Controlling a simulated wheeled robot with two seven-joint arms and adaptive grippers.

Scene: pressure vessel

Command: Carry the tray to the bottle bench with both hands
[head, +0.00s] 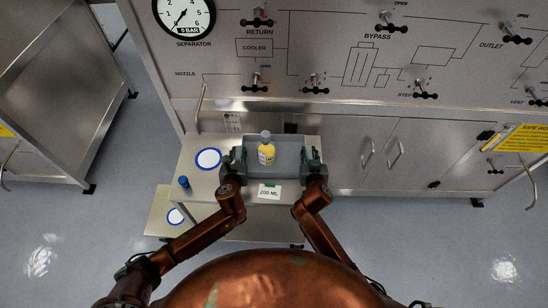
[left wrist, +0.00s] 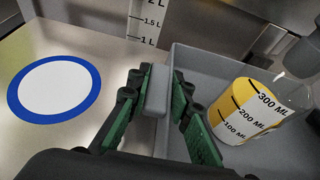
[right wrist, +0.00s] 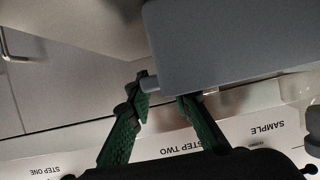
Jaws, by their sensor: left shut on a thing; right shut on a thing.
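The grey tray (head: 290,141) is in front of the panel, over the small steel bench, in the head view. My left gripper (head: 236,160) is shut on the tray's left handle, seen between the green fingers in the left wrist view (left wrist: 156,92). My right gripper (head: 311,160) is shut on the right handle (right wrist: 150,84). I cannot tell whether the tray touches the bench top.
The steel bench top (head: 197,179) carries a blue-ringed white disc (head: 208,159) and a blue item (head: 184,182). A 200 ML card (head: 269,192) shows in front of the tray. A lower shelf has another ringed disc (head: 176,216). Cabinets (head: 385,155) stand right; floor there is clear.

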